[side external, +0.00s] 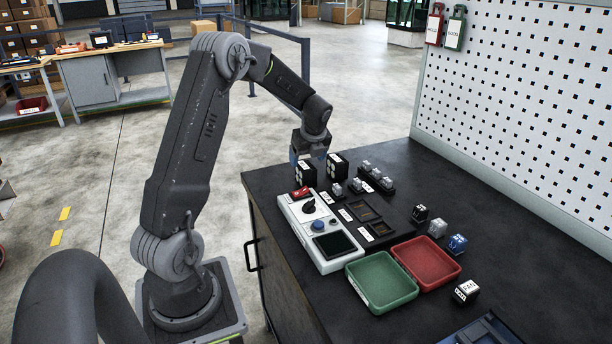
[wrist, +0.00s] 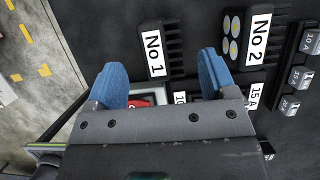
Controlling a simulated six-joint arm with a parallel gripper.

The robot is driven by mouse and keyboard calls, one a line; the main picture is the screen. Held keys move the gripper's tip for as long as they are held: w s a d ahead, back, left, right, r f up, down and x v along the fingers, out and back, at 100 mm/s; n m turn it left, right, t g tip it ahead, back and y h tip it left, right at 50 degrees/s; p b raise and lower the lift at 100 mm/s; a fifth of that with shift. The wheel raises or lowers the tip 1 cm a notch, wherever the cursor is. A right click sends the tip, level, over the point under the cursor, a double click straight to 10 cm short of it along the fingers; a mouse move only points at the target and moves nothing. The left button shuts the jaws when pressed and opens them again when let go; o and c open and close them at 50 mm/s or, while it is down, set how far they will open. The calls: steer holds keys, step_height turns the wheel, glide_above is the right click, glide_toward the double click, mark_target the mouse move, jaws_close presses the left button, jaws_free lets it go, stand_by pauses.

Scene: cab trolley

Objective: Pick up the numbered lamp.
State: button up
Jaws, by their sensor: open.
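Two black blocks carry numbers. The No 1 block (wrist: 153,52) lies between and just beyond my fingertips in the wrist view. The No 2 block (wrist: 235,40), with pale round discs, is to its right. The side view shows two black blocks with pale discs, a left one (side external: 305,174) and a right one (side external: 337,167), at the bench's far left corner. My gripper (side external: 308,157) is close above the left one. In the wrist view my gripper (wrist: 160,78) is open with blue fingers and nothing held. I cannot tell whether the fingers touch a block.
A white control panel (side external: 336,250) with a red switch lies nearby. Labelled grey modules (side external: 375,177) are to the right. A green tray (side external: 382,283), a red tray (side external: 425,264) and small cubes, one marked FAN (side external: 466,291), are nearer. A pegboard (side external: 530,100) stands behind.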

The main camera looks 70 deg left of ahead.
mark_target(306, 164)
steer(key=shift+x, duration=3.05)
steer(key=shift+w+d, duration=0.1)
steer(key=shift+d, duration=0.05)
steer(key=c, duration=1.3)
steer(key=shift+r, duration=0.5)
steer(key=r, duration=0.2)
steer(key=s+r, duration=0.1)
steer(key=r, duration=0.1)
steer(key=shift+a, duration=0.2)
steer(key=s+a+r, duration=0.3)
steer(key=s+r, duration=0.4)
steer(key=s, duration=0.3)
steer(key=shift+a+r, duration=0.25)
